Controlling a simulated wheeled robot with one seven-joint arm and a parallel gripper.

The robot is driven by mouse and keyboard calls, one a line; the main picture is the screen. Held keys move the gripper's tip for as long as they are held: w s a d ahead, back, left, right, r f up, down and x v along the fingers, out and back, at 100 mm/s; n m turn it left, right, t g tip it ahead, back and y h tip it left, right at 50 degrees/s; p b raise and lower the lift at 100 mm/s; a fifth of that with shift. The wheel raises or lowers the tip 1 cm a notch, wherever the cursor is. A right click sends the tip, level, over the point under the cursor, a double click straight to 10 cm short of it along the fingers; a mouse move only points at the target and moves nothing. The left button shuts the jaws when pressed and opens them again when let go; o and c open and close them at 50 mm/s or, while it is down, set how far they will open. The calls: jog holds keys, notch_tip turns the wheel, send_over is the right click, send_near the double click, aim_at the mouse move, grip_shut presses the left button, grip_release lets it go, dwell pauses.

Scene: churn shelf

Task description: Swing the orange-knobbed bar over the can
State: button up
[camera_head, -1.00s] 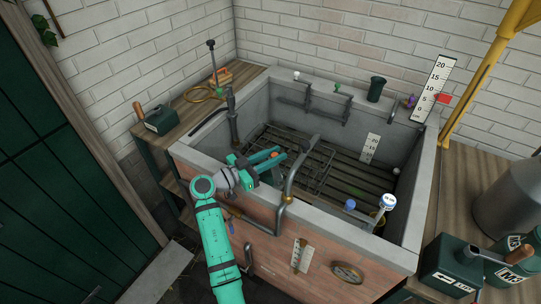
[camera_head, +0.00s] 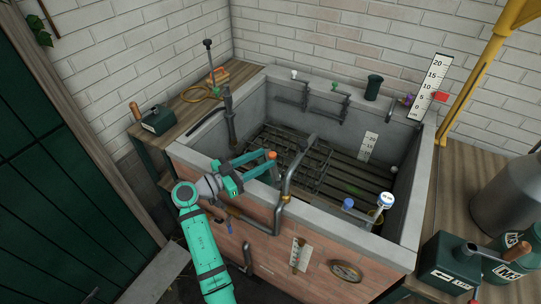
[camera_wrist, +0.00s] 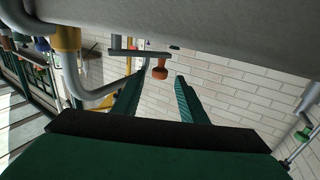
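The orange knob (camera_head: 272,155) shows just inside the near rim of the trough, close to my gripper's fingertips. In the wrist view the orange knob (camera_wrist: 160,72) hangs from a dark bar (camera_wrist: 138,54), beyond and between the two fingertips. My gripper (camera_head: 262,164) reaches over the near left rim; its fingers (camera_wrist: 155,92) are apart, with a gap on both sides of the knob. I see no contact. The bar's far end is hard to make out. A large grey metal can (camera_head: 508,200) stands at the right edge; I see no can inside the trough.
The brick trough (camera_head: 345,235) has a concrete rim and a slatted floor. A bent grey pipe (camera_head: 290,170) rises over its near rim, just right of my gripper. Blue and white knobs (camera_head: 386,200) stand at the near right corner.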

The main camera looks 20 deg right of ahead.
jog(key=v, duration=0.6)
jog(key=shift+w, duration=0.1)
dwell(0.4)
